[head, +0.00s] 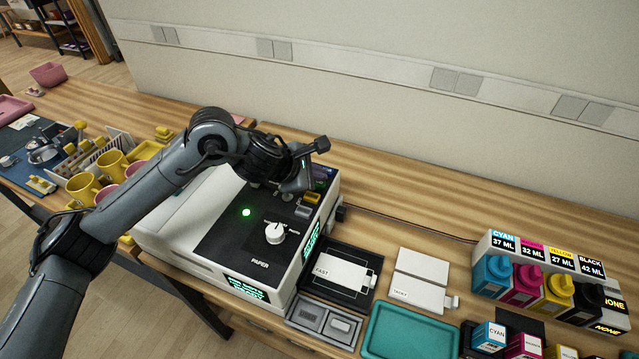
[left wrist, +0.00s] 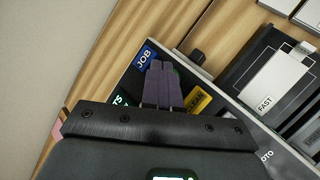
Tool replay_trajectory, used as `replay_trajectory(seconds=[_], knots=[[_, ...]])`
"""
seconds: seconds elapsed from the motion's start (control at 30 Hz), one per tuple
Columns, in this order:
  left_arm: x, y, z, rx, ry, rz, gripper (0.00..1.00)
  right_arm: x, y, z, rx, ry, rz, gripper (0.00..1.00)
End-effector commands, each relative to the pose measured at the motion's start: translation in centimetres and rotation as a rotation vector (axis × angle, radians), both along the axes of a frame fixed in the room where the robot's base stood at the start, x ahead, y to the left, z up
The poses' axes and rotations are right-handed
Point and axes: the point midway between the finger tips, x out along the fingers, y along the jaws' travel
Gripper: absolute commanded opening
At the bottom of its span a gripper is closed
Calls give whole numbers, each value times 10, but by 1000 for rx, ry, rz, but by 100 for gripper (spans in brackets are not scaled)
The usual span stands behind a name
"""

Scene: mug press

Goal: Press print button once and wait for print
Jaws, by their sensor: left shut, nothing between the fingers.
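The printer (head: 180,222) is a white box with a black top panel, a white knob (head: 275,233) and a glowing green light (head: 246,212). My left gripper (head: 299,184) is over the button group at the panel's far right corner. In the left wrist view its fingers (left wrist: 162,88) are shut and empty, pointing between a blue JOB button (left wrist: 145,58) and a yellow CLEAN button (left wrist: 198,100). The fingers hide part of the panel between these. I cannot tell whether they touch a button, and no label reading print is legible. My right gripper is not in view.
A black tray with a FAST card (head: 342,271), a TABBY-like card (head: 413,288) and a teal tray (head: 410,334) lie right of the printer. Ink bottles (head: 521,285) stand in a rack further right. Yellow mugs (head: 83,188) stand left. A wall runs behind.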

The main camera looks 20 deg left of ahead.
Motion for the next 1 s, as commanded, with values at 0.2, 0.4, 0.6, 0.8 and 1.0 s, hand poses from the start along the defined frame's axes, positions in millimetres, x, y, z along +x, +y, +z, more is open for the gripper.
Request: replay_trajectory(seconds=[0.2,0.4,0.6,0.8,1.0], knots=[[0,0,0,0,0,0,0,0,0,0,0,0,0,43],[0,0,0,0,0,0,0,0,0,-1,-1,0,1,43],[0,0,-2,0,0,0,0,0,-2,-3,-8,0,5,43],[0,0,-4,0,0,0,0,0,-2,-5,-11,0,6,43],[0,0,-7,0,0,0,0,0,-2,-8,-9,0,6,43]])
